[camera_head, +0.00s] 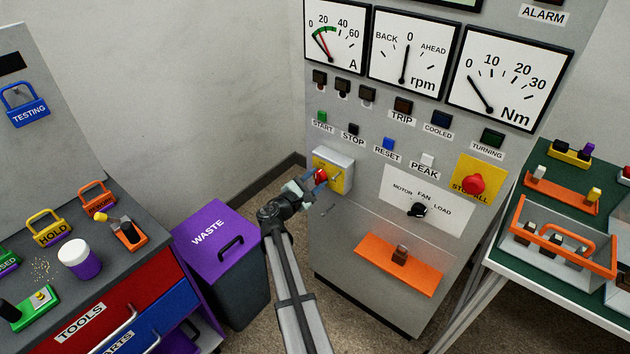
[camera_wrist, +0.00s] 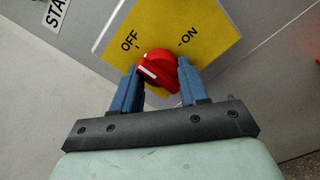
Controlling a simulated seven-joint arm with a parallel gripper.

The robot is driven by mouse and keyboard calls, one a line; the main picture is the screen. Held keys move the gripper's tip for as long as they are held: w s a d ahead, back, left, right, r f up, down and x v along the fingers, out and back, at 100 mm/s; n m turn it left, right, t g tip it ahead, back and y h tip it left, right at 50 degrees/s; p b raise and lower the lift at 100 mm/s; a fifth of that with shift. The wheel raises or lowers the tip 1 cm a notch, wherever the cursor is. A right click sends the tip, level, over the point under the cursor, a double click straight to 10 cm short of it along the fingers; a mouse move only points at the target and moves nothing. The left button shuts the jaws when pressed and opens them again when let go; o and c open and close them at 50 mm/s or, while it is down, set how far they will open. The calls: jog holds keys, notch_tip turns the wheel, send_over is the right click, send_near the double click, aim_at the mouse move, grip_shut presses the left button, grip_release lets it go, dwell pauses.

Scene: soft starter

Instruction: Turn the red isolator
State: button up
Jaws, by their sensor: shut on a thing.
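The red isolator (camera_head: 321,175) is a red knob on a yellow plate (camera_head: 334,179) at the left side of the grey panel. In the wrist view the red knob (camera_wrist: 158,69) sits on the yellow plate (camera_wrist: 205,22) marked OFF and ON. My gripper (camera_head: 314,180) is at the knob in the head view. In the wrist view the two blue fingers of my gripper (camera_wrist: 158,80) are shut on the knob, one on each side. The fingertips partly hide the knob's sides.
The grey panel carries START (camera_head: 321,117), STOP (camera_head: 353,128) and RESET (camera_head: 388,144) buttons, a black rotary knob (camera_head: 418,210) and a red stop button (camera_head: 474,184). An orange shelf (camera_head: 376,272) juts out below. A purple waste bin (camera_head: 207,261) stands left of my arm.

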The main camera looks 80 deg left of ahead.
jog(key=o, duration=1.1)
jog(key=shift+c, duration=0.2)
jog(key=shift+s, duration=0.1)
jog(key=v, duration=1.3)
jog(key=shift+s+d, duration=0.25)
jog(key=shift+d, duration=0.05)
jog(key=shift+m, duration=0.3)
